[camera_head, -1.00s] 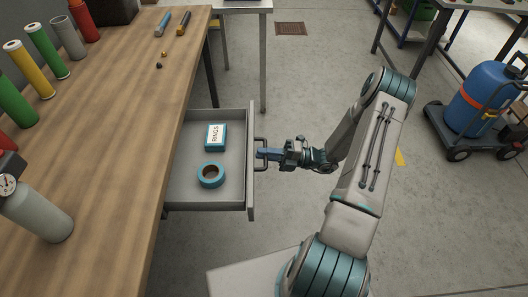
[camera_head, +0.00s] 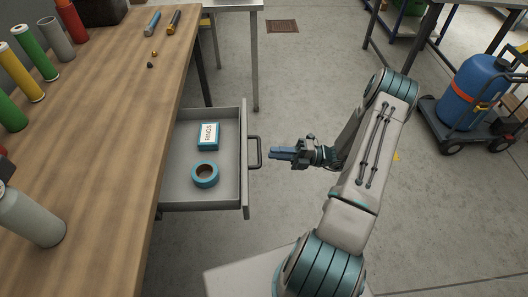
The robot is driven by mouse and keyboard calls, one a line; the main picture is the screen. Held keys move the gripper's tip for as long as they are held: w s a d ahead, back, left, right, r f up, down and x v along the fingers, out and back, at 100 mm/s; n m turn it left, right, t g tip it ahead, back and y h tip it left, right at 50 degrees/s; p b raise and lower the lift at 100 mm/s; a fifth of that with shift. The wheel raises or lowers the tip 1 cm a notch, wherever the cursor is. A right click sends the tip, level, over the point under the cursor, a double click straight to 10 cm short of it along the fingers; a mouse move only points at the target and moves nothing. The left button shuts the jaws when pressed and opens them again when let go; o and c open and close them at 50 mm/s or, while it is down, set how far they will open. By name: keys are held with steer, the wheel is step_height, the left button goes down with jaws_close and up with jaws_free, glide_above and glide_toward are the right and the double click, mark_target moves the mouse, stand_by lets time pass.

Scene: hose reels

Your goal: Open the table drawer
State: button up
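The table drawer (camera_head: 172,192) is pulled out to the right from under the wooden table (camera_head: 110,130). Its inside shows, with a blue box labelled RINGS (camera_head: 208,136) and a teal tape roll (camera_head: 205,174) lying in it. The drawer's dark handle (camera_head: 259,152) is on its front panel.
A blue tank on a cart (camera_head: 464,97) is at the right. The floor around my gripper is clear.

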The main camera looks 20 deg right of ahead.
steer(key=v, duration=0.7)
steer(key=shift+d+b, duration=0.3)
steer(key=shift+d, duration=0.1)
steer(key=shift+s, duration=0.1)
steer(key=s+a+r+n+g+h+p, duration=0.2)
steer(key=a+r+n+g+h, duration=0.35)
steer(key=r+n, duration=0.35)
steer(key=s+a+r+n+g+h+p, duration=0.2)
steer(key=a+r+n+g+h, duration=0.3)
steer(key=r+n, duration=0.4)
steer(key=s+a+r+n+t+h+p, duration=0.2)
steer(key=s+r+n+t+h, duration=0.2)
steer(key=r+n, duration=0.3)
steer(key=s+a+r+n+t+h+p, duration=0.2)
steer(key=s+r+n+t+h, duration=0.2)
steer(key=r+n, duration=0.4)
steer(key=shift+s+a+n+h+p, duration=0.15)
steer(key=shift+s+n+h+p, duration=0.6)
steer(key=shift+n, duration=2.15)
steer(key=shift+s+a+b, duration=0.1)
steer(key=shift+s+b, duration=0.2)
steer(key=shift+b, duration=0.15)
